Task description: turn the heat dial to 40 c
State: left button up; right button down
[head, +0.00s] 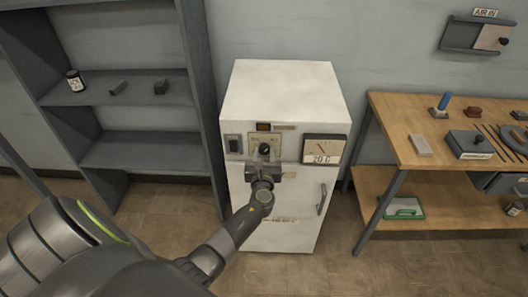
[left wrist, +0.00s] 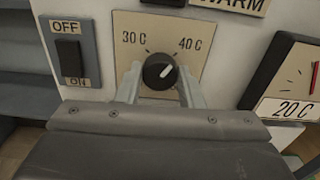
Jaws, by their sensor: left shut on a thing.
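The heat dial is a round black knob (left wrist: 160,71) with a white pointer line, on a plate marked 30 C at upper left and 40 C at upper right. Its pointer is turned to the upper right, toward the 40 C mark. My left gripper (left wrist: 160,85) has its fingers on both sides of the knob, shut on it. In the head view the left gripper (head: 264,160) is at the front of the white cabinet (head: 283,92), just below the knob (head: 264,149). My right gripper is not in view.
A gauge reading 20 C (head: 324,149) is right of the dial. An OFF/ON switch (left wrist: 69,50) is left of it. The cabinet door has a handle (head: 321,199). A workbench (head: 385,108) stands to the right, a dark shelf (head: 140,147) to the left.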

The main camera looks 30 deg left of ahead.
pick_arm(q)
jog(key=shift+m+p, duration=0.4)
jog(key=shift+m, duration=0.7)
jog(key=o, duration=1)
jog(key=shift+s+d+f, duration=0.15)
jog(key=shift+s+d, duration=0.2)
jog(key=shift+s, duration=0.1)
jog(key=b+v, duration=0.2)
jog(key=v, duration=1.4)
